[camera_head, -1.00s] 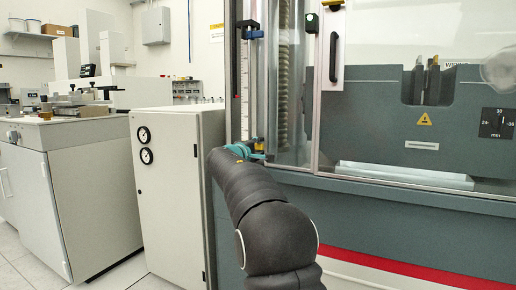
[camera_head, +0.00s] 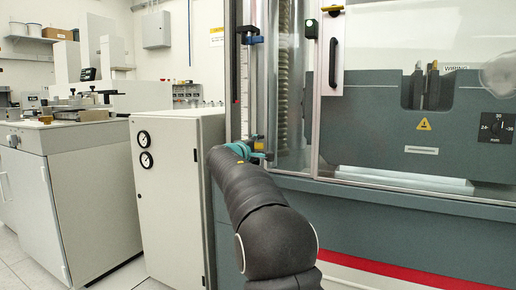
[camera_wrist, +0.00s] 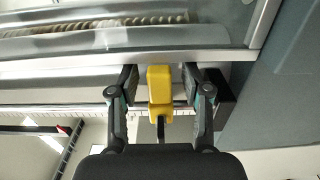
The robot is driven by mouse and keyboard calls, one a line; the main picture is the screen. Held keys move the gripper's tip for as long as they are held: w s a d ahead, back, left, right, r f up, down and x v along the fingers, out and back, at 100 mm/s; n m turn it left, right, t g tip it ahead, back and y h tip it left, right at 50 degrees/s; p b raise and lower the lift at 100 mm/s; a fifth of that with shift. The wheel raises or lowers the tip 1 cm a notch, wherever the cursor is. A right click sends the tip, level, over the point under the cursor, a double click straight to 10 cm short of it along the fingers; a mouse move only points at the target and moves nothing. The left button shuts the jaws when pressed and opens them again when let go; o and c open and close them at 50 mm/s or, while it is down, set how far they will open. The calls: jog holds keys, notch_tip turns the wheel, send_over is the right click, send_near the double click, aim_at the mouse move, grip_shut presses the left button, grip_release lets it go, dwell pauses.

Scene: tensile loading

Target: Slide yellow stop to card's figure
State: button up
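The yellow stop (camera_wrist: 160,92) is a small block on the upright scale rail at the machine's left edge. In the wrist view it stands between the two fingers of my gripper (camera_wrist: 159,80), with a narrow gap on each side. My gripper is open around it. In the head view my gripper (camera_head: 254,150) is at the lower part of the white scale (camera_head: 244,85), and the stop is mostly hidden there.
A blue clamp (camera_head: 249,34) sits at the scale's top. A dark block (camera_wrist: 226,98) lies just beside one finger. The machine's glass door has a black handle (camera_head: 333,62). A gauge cabinet (camera_head: 178,200) stands close on the left. A dial (camera_head: 497,126) is at right.

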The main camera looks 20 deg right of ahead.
jog(key=v, duration=1.2)
dwell(0.4)
